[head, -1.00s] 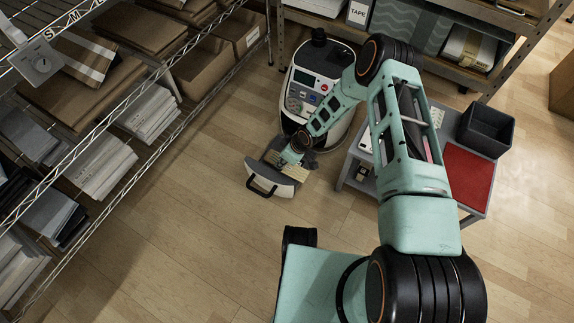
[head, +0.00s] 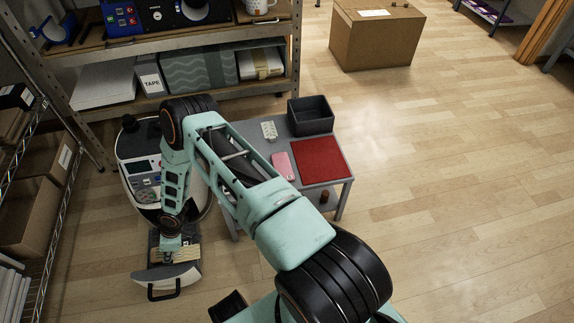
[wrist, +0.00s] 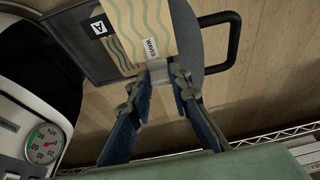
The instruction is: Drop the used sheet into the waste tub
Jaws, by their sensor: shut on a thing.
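The used sheet (wrist: 150,22), tan with green wavy lines and a "WAVES" tag, lies over the press's pulled-out drawer in the wrist view. It also shows as a small tan patch (head: 184,255) at the drawer in the head view. My gripper (wrist: 160,76) is shut on the sheet's near edge; the exact contact at the fingertips is hard to make out. In the head view my gripper (head: 170,243) is low over the drawer. The waste tub (head: 312,115), a dark grey open box, stands at the back of the small grey table, away from my gripper.
The press (head: 137,170) stands left of the table, its drawer handle (head: 164,290) toward the front. A red mat (head: 320,160), a pink phone-like item (head: 282,165) and a white item (head: 269,131) lie on the table. Shelves (head: 210,100) stand behind.

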